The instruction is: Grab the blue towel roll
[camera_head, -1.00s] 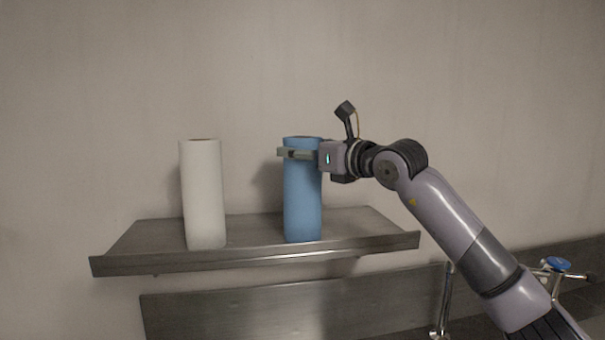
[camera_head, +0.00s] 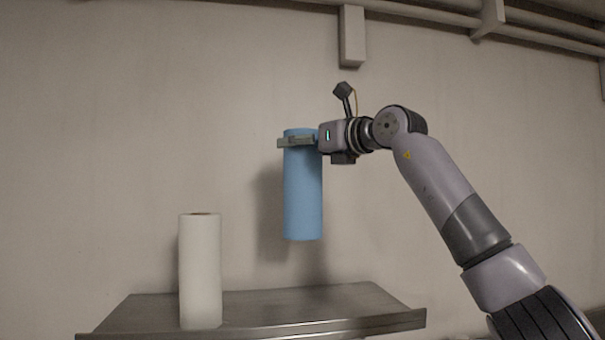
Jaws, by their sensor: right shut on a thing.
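The blue towel roll (camera_head: 303,195) hangs upright in the air, clear above the metal shelf (camera_head: 300,305). My right gripper (camera_head: 296,142) reaches in from the right and is shut on the roll near its top end. One finger shows across the front of the roll; the other is hidden behind it. My left gripper is not in the picture.
A white towel roll (camera_head: 200,270) stands upright on the left part of the shelf. The rest of the shelf top is bare. A plain wall is behind, with pipes (camera_head: 430,14) and a small box (camera_head: 352,36) high up.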

